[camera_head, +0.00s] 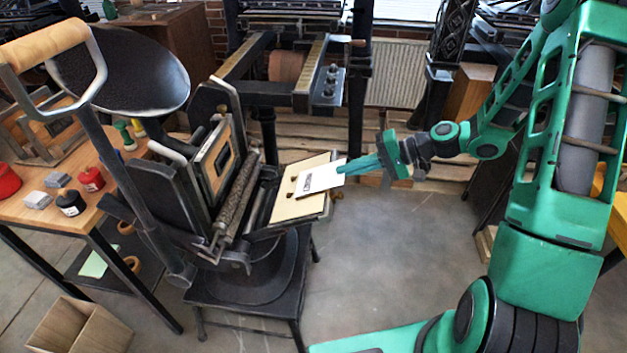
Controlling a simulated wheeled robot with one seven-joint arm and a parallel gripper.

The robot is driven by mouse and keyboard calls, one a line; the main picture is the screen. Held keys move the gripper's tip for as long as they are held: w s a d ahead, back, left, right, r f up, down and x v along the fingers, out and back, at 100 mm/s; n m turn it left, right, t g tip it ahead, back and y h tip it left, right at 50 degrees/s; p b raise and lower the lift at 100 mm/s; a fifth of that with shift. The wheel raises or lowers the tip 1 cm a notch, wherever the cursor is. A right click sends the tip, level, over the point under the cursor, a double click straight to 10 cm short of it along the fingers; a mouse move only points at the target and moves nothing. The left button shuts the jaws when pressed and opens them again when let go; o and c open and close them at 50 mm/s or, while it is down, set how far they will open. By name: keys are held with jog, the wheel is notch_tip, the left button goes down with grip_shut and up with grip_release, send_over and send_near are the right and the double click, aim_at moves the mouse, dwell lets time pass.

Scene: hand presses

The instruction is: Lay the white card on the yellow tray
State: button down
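The white card (320,178) bears a dark printed mark and is held out from the tip of my gripper (347,166). My gripper's green fingers are closed on the card's right edge. A pale yellow flat board (290,209), which looks like the yellow tray, lies on the front of the black hand press (240,190). The card is over the board's right part in the picture and hides some of it. I cannot tell whether the card touches the board. Small dark marks show on the board near the card's left edge.
A wooden table (112,192) with red and black pots stands at the left. The press's long wooden-handled lever (95,120) rises at the left. A larger press (290,70) stands behind. An open box (75,328) is on the floor. The floor in front is clear.

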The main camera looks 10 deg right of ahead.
jog(key=s+d+r, duration=0.1)
jog(key=d+r, duration=0.3)
jog(key=r, duration=0.1)
jog(key=shift+s, duration=0.15)
dwell(0.7)
jog(key=shift+r, duration=0.15)
